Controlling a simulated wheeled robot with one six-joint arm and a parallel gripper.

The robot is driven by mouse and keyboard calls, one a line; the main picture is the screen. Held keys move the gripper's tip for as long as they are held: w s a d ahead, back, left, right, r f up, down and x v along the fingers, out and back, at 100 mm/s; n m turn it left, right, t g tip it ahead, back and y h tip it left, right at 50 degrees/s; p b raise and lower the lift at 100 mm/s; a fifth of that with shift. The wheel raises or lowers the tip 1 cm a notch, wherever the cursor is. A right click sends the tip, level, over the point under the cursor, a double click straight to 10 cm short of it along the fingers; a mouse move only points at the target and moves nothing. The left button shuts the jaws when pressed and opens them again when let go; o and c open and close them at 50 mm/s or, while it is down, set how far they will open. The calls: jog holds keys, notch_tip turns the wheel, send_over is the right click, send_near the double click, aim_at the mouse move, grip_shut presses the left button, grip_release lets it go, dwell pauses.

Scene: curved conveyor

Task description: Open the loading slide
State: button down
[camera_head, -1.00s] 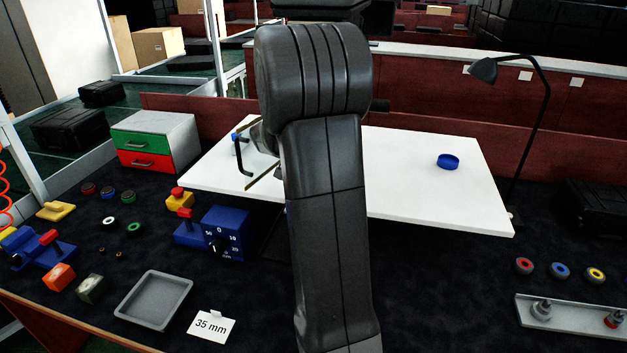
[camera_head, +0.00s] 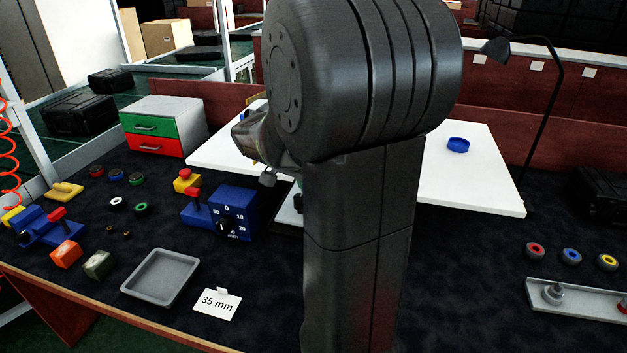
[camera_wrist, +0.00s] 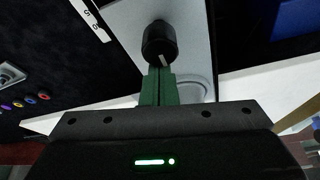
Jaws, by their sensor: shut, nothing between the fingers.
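In the wrist view, a black round knob (camera_wrist: 158,42) stands on a light grey panel (camera_wrist: 190,22), which looks like the loading slide, though I cannot be sure. My gripper (camera_wrist: 158,72) has green fingers pressed together, with their tips right at the knob. Nothing shows between them, and I cannot tell whether they touch the knob. In the head view my arm hides most of the gripper and the panel. A white board (camera_head: 470,185) lies behind my arm.
A blue dial box (camera_head: 232,213) with a red-topped lever and a yellow-red button (camera_head: 186,181) stand left of my arm. A grey tray (camera_head: 160,278) and a "35 mm" card (camera_head: 217,304) lie in front. A blue ring (camera_head: 458,145) rests on the board.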

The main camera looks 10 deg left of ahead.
jog(key=s+b, duration=0.1)
jog(key=s, duration=0.7)
jog(key=shift+s+a+b, duration=0.15)
jog(key=shift+s+b, duration=0.2)
jog(key=w, duration=0.2)
jog(key=w+d, duration=0.1)
jog(key=w, duration=0.1)
jog(key=shift+d+r, duration=0.1)
jog(key=shift+r, duration=0.15)
jog(key=p+v, duration=0.1)
jog(key=v, duration=1.8)
jog(key=shift+s+r, duration=0.2)
jog(key=shift+s, duration=0.1)
jog(key=b+x, duration=0.1)
jog(key=x, duration=1.9)
jog(key=shift+f, duration=0.2)
jog(key=s, duration=0.1)
jog(key=s+a, duration=0.1)
jog(key=shift+s+r, duration=0.2)
jog(key=shift+s, duration=0.1)
jog(key=shift+s+a, duration=0.15)
jog(key=shift+s, duration=0.3)
